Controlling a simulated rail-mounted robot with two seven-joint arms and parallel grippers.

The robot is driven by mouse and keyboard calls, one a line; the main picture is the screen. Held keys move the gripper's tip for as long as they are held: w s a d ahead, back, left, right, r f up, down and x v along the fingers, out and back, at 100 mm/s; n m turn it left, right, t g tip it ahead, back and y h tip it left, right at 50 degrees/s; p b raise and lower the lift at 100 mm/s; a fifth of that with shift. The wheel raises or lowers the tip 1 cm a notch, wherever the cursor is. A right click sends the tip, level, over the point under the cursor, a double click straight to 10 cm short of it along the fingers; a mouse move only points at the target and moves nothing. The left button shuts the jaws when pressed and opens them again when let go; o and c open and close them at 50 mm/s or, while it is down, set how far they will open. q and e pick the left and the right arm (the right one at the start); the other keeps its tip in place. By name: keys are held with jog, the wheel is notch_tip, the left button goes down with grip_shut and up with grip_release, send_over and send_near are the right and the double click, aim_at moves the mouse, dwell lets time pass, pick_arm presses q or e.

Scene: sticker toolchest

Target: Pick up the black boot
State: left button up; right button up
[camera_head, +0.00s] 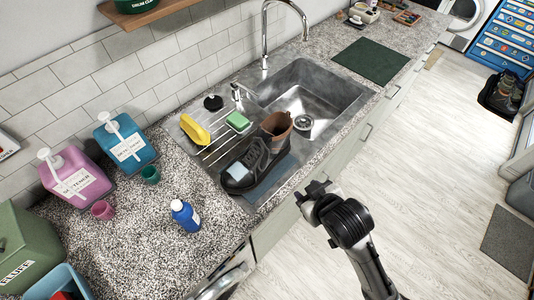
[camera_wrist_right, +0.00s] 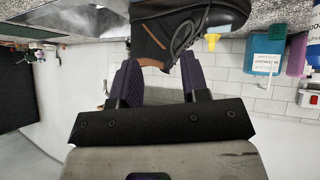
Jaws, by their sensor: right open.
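The black boot (camera_head: 258,160) sits on the drainboard left of the sink basin. It has a brown collar, laces and a pale blue patch on its toe. My right gripper (camera_head: 316,190) is at the counter's front edge, to the right of the boot and apart from it in the head view. In the right wrist view the boot (camera_wrist_right: 185,28) appears upside down just beyond the open fingers (camera_wrist_right: 158,60). Nothing is held between them. Whether a fingertip touches the boot I cannot tell. My left gripper is not in view.
A metal sink (camera_head: 318,97) with a tall faucet lies behind the boot. A yellow item (camera_head: 195,129) and a green sponge (camera_head: 238,122) rest on the drainboard. A blue bottle (camera_head: 186,216) and pink and teal jugs stand left. A dark green mat (camera_head: 372,61) lies right of the sink.

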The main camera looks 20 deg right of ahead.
jog(key=w+a+r+n+t+b, duration=0.1)
jog(key=w+a+r+n+b, duration=0.2)
jog(key=w+r, duration=0.65)
jog(key=w+a+r+n+t+b, duration=0.1)
jog(key=w+a+r+n, duration=0.3)
jog(key=w+r, duration=0.5)
jog(key=n+g+b, duration=0.1)
jog(key=n+g, duration=1)
jog(key=n, duration=0.1)
send_over(283, 136)
notch_tip(283, 136, down, 8)
jog(key=shift+h, duration=0.4)
notch_tip(283, 136, down, 8)
jog(key=shift+d+f+p, duration=0.1)
jog(key=shift+p, duration=0.55)
jog(key=shift+w+f+p, duration=0.15)
jog(key=shift+f+p, duration=0.4)
jog(key=shift+f, duration=0.6)
jog(key=shift+w+f+p, duration=0.1)
jog(key=shift+f+p, duration=0.4)
jog(key=shift+f, duration=1)
jog(key=shift+c, duration=0.4)
